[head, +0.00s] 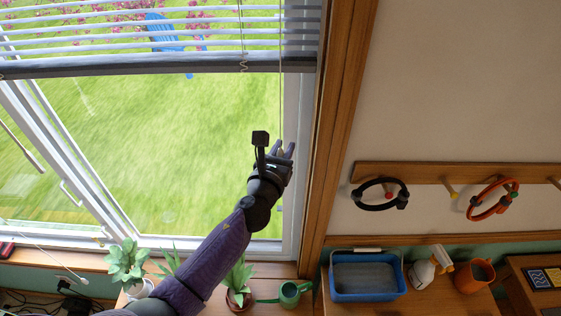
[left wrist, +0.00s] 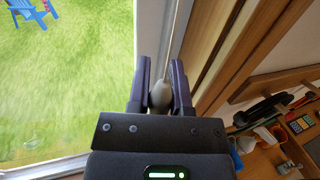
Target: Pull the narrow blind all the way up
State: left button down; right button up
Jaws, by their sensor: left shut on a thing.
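The blind (head: 150,40) hangs across the top of the window, with pale slats and a dark bottom rail (head: 130,68). Below the rail the glass is uncovered. A thin pull cord (head: 280,100) hangs down near the right side of the window. My left gripper (head: 284,150) is at the cord's lower end, in front of the right window frame. In the left wrist view, my left gripper (left wrist: 160,88) is shut on a grey-beige cord knob (left wrist: 159,96). The cord (left wrist: 176,35) runs up from the knob. My right gripper is not in view.
Potted plants (head: 126,262) and a green watering can (head: 289,294) stand on the sill below my left arm. A wooden window post (head: 342,110) is just right of the gripper. A peg rail (head: 430,172), blue tub (head: 367,290) and spray bottle (head: 421,273) are further right.

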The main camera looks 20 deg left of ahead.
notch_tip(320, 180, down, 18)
jog(key=b, duration=1.7)
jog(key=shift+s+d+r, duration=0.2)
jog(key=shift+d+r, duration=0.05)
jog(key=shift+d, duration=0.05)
